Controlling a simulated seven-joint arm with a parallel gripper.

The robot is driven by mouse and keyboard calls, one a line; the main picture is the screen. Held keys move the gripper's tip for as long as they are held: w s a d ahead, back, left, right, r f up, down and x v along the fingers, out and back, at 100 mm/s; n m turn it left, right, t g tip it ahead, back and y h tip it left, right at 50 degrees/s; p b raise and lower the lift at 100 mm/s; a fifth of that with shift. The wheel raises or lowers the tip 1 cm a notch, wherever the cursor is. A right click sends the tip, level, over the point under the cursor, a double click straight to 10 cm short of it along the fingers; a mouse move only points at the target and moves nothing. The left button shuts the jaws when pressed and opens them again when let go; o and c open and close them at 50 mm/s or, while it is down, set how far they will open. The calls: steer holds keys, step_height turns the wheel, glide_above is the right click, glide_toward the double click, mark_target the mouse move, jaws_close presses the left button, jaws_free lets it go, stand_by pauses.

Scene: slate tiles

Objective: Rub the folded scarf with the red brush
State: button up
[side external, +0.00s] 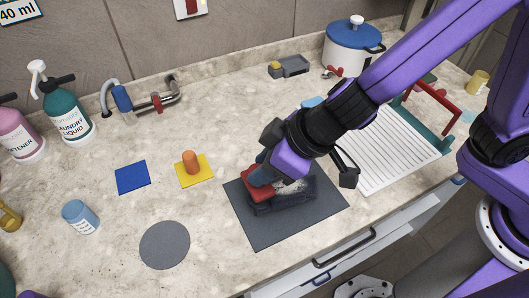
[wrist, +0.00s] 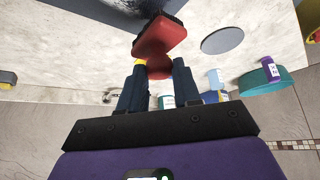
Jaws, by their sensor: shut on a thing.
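My gripper (side external: 262,172) is shut on the red brush (side external: 256,189), with its fingers pointing down over the dark mat. The wrist view shows the brush (wrist: 155,40) between the two fingertips (wrist: 159,68), with dark bristles on its far side. The folded scarf (side external: 292,200) is a dark blue-grey bundle on the slate-coloured mat (side external: 255,229); pale specks show on its top. The brush is at the scarf's left end, over or against it; I cannot tell whether the bristles touch. My gripper hides part of the scarf.
A yellow square (side external: 207,177) with an orange peg (side external: 190,161), a blue square (side external: 132,177) and a grey disc (side external: 165,245) lie to the left. A white ribbed board (side external: 392,150) is right of the mat. A white pot (side external: 351,48) stands behind.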

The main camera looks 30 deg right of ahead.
step_height(320, 180, down, 3)
steer(key=shift+d, duration=0.1)
glide_above(303, 185)
steer(key=shift+w+a, duration=0.2)
steer(key=shift+a, duration=1.85)
steer(key=shift+w+a, duration=0.2)
steer(key=shift+a, duration=1.85)
steer(key=shift+w+a+r, duration=0.1)
steer(key=shift+a+r, duration=0.05)
steer(key=shift+r, duration=3.85)
